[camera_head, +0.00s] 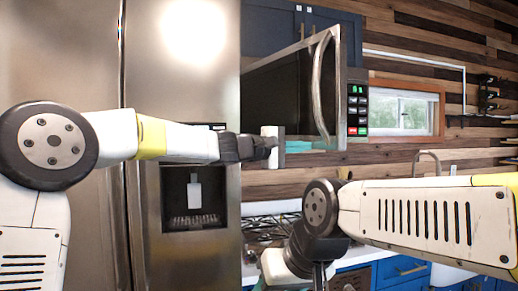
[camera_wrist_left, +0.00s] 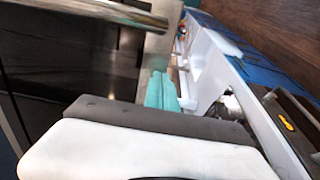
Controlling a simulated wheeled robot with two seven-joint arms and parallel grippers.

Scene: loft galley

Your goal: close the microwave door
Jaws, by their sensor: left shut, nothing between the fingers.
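The microwave (camera_head: 357,85) is at the upper middle of the head view. Its dark-windowed door (camera_head: 285,98) stands ajar, the right edge swung out toward me. The curved steel handle (camera_head: 318,85) is near that edge. My left gripper (camera_head: 318,145) is shut and empty, its teal fingertips low by the door's bottom edge, below the handle. Whether they touch the door is unclear. In the left wrist view, the fingertips (camera_wrist_left: 160,90) lie beside the door's grey edge, with the handle (camera_wrist_left: 100,10) above. My right gripper is mostly hidden at the bottom of the head view, behind its own arm.
A steel fridge (camera_head: 180,100) with a dispenser fills the left. A gas hob (camera_head: 265,228) and white counter are below the microwave. Blue cabinets (camera_head: 400,270) stand lower right. A window (camera_head: 400,110) and tap (camera_head: 430,158) are behind at right.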

